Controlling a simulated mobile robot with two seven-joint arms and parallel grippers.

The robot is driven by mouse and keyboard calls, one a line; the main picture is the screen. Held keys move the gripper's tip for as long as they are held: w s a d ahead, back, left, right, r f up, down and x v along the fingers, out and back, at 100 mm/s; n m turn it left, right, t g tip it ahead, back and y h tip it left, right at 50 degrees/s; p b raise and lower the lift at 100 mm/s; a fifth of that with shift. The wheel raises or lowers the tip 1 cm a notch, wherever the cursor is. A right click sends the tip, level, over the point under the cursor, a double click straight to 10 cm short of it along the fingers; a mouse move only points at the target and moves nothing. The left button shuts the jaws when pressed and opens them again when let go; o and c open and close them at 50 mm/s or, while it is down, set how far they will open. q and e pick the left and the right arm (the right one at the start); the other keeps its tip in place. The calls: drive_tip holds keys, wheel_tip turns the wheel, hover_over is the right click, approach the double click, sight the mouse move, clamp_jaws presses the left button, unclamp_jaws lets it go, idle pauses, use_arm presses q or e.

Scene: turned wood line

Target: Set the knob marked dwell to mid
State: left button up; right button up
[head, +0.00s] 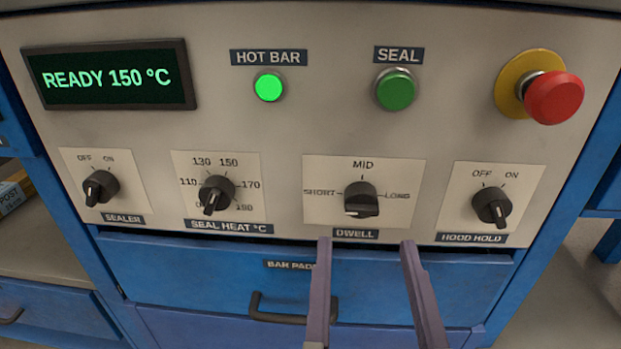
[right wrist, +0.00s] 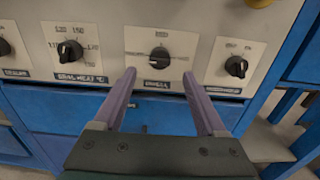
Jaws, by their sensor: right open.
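The dwell knob (head: 361,197) is black and sits on a pale plate marked SHORT at left, MID at top and LONG at right. Its grip bar lies roughly crosswise, not up toward MID. A pale mark seems to show at its left end, but the setting is hard to read. The knob also shows in the right wrist view (right wrist: 159,57). My right gripper (head: 366,242) is open and empty, its two purple fingers just below the knob and apart from it in the picture. The right wrist view shows its fingertips (right wrist: 158,73) either side below the knob. My left gripper is not in view.
The seal heat knob (head: 216,194) is left of dwell and the hood hold knob (head: 491,206) is right. The sealer knob (head: 101,187) is far left. A red stop button (head: 554,97) sticks out at upper right. A blue drawer (head: 200,280) with a handle is below.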

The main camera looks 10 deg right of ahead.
sight(363, 214)
drive_tip(key=x, duration=0.6)
drive_tip(key=shift+f+b, duration=0.1)
drive_tip(key=shift+b, duration=0.3)
clamp_jaws()
